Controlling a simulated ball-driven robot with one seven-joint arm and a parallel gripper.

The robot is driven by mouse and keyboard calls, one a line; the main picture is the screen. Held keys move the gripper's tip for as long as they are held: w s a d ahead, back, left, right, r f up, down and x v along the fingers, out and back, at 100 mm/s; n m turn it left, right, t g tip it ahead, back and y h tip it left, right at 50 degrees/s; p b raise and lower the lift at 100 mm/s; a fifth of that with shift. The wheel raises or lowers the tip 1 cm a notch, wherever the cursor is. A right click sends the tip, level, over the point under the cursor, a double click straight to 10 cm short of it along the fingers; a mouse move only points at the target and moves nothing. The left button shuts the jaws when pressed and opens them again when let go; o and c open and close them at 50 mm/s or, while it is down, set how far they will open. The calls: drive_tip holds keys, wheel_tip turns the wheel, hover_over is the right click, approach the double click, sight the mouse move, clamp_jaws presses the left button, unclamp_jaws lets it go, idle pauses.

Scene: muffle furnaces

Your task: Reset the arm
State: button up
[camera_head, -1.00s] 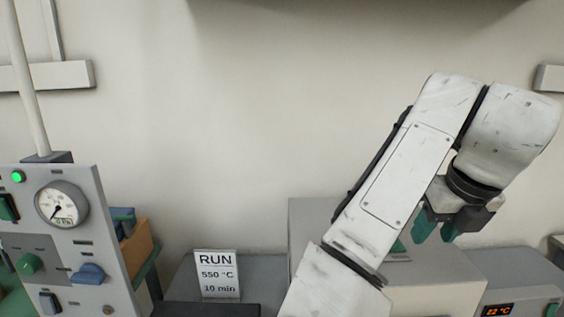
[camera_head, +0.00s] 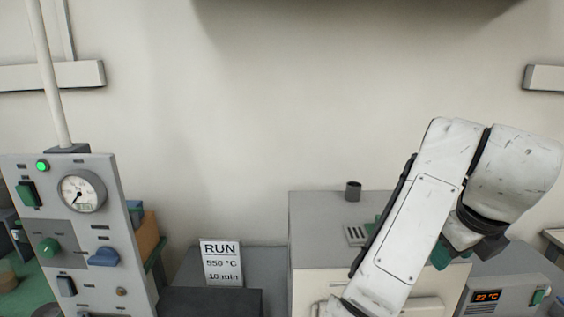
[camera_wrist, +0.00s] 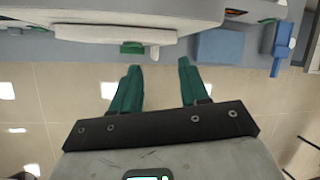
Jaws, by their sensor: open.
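My gripper (camera_wrist: 157,80) shows in the wrist view with its two green fingers apart and nothing between them. Below the fingers in that view lies tiled floor, and a white furnace part with a green tab is just above the fingertips. In the head view my white arm is folded at the right, in front of the grey furnace (camera_head: 320,225). The gripper there is mostly hidden behind the arm; a bit of green finger (camera_head: 441,256) shows.
A control panel (camera_head: 75,240) with a gauge and a lit green lamp stands at the left. A RUN 550 °C, 10 min sign (camera_head: 221,264) stands beside the furnace. A small dark cup (camera_head: 353,191) sits on the furnace top. A display (camera_head: 487,296) reads 22 °C.

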drive_tip(key=s+d+f+n+h, duration=0.1)
drive_tip(key=s+d+f+n, duration=0.35)
drive_tip(key=f+n, duration=0.45)
drive_tip(key=s+d+f+n+h, duration=0.25)
drive_tip(key=s+f+n, duration=0.45)
drive_tip(key=f, duration=0.4)
drive_tip(key=s+a+f+n+g+y, duration=0.1)
drive_tip(key=s+a+f+n, duration=0.3)
drive_tip(key=s+f+n, duration=0.4)
drive_tip(key=s+a+f+n+g+y, duration=0.2)
drive_tip(key=s+f+n, duration=0.6)
drive_tip(key=s, duration=0.6)
drive_tip(key=shift+a+f+g+y, duration=0.3)
drive_tip(key=shift+a+y, duration=0.55)
drive_tip(key=shift+a, duration=0.35)
drive_tip(key=shift+o, duration=0.3)
